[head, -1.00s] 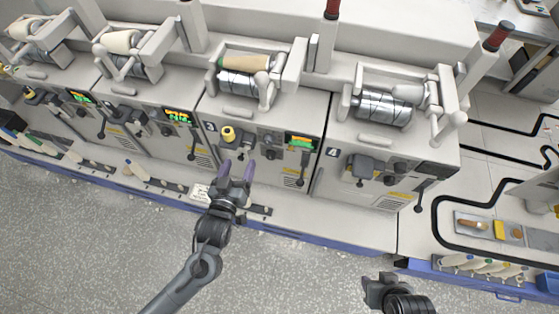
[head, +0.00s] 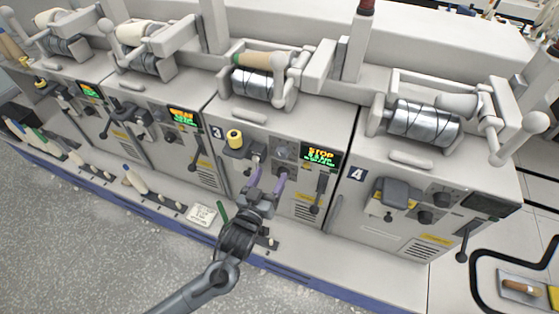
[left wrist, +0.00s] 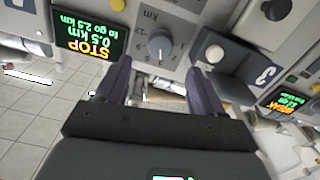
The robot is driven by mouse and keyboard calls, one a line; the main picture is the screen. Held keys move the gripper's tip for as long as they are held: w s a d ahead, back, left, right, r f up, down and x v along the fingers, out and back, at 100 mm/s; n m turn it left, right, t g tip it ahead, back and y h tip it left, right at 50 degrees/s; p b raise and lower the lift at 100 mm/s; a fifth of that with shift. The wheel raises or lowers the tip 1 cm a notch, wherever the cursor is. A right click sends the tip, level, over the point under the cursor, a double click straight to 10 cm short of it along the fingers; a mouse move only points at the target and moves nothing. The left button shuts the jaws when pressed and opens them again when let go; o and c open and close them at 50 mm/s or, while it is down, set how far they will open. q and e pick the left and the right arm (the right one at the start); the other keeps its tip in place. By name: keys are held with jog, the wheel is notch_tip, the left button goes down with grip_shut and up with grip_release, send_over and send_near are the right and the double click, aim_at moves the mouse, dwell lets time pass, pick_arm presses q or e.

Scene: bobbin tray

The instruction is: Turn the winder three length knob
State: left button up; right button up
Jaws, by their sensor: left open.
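Winder three (head: 232,178) stands second from the right in the head view, with a "3" on its front and a lit display (head: 320,157) reading STOP. Its length knob (head: 282,152), a grey dial, sits left of the display. In the left wrist view the knob (left wrist: 160,46) shows a pointer and km markings; the display (left wrist: 90,42) reads STOP, 0.5 km, to go 2.5 km, upside down. My left gripper (head: 268,178) is open and empty in front of the panel. In the left wrist view its purple fingers (left wrist: 158,70) flank the knob, apart from it. My right gripper is out of view.
A black lever (head: 319,190) hangs below the display. Winder four (head: 400,190) stands to the right. A ledge with a card (head: 201,215) runs below.

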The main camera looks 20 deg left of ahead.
aim_at(280, 157)
pick_arm(q)
jog(key=w+b, duration=0.1)
jog(key=w, duration=0.7)
jog(key=shift+b, duration=0.35)
jog(key=c, duration=1.1)
jog(key=shift+o, duration=0.2)
jog(key=shift+r+m+p, duration=0.2)
jog(key=shift+m+p, duration=0.3)
jog(key=shift+p, duration=0.35)
jog(key=m+p, duration=0.5)
jog(key=p, duration=0.1)
jog(key=shift+m+p, duration=0.3)
jog(key=shift+m, duration=0.1)
jog(key=m+p, duration=0.3)
jog(key=m, duration=0.1)
jog(key=shift+m+p, duration=0.3)
jog(key=shift+p, duration=0.1)
jog(key=shift+f+m+p, duration=0.15)
jog(key=shift+m+p, duration=1.15)
jog(key=shift+m, duration=0.8)
jog(key=shift+f, duration=0.1)
